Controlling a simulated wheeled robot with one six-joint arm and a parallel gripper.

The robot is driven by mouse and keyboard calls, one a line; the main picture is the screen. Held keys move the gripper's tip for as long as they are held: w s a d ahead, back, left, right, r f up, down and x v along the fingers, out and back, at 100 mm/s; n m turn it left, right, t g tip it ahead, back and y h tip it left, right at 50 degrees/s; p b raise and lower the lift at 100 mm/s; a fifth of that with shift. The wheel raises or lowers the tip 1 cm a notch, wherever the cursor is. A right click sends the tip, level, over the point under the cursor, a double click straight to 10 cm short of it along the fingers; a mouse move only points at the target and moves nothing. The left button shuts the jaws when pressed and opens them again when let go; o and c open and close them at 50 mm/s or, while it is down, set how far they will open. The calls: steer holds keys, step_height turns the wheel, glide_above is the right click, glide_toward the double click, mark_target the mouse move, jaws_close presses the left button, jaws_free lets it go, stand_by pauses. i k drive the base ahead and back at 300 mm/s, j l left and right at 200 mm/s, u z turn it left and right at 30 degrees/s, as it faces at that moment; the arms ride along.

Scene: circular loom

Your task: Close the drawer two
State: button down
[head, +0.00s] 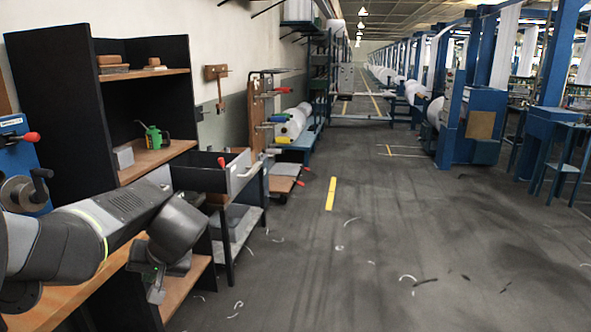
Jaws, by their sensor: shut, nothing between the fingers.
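A grey drawer (243,174) juts out at the right end of the dark workbench, its pale front facing the aisle. It looks pulled out, though my arm hides part of the bench. No number is readable on it, so I cannot tell whether it is drawer two. My gripper (155,292) hangs fingers down, shut and empty, in front of the bench. It is to the left of and lower in the picture than the drawer, and apart from it.
A black shelf unit (48,75) stands at the left, with a green oil can (153,137) on its wooden shelf. The grey floor (370,240) to the right is mostly open, with small scraps and a yellow stripe.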

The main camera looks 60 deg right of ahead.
mark_target(193, 171)
steer(key=i+l+z, duration=0.15)
steer(key=l, duration=0.3)
steer(key=i+l+z, duration=0.2)
steer(key=l, duration=0.25)
steer(key=i+l+z, duration=0.15)
steer(key=i+l, duration=0.15)
steer(key=i+l+z, duration=0.15)
steer(key=i+l, duration=0.15)
steer(key=l, duration=0.15)
steer(key=i+l, duration=0.3)
steer(key=l, duration=0.15)
steer(key=i+l, duration=0.35)
steer(key=l, duration=0.1)
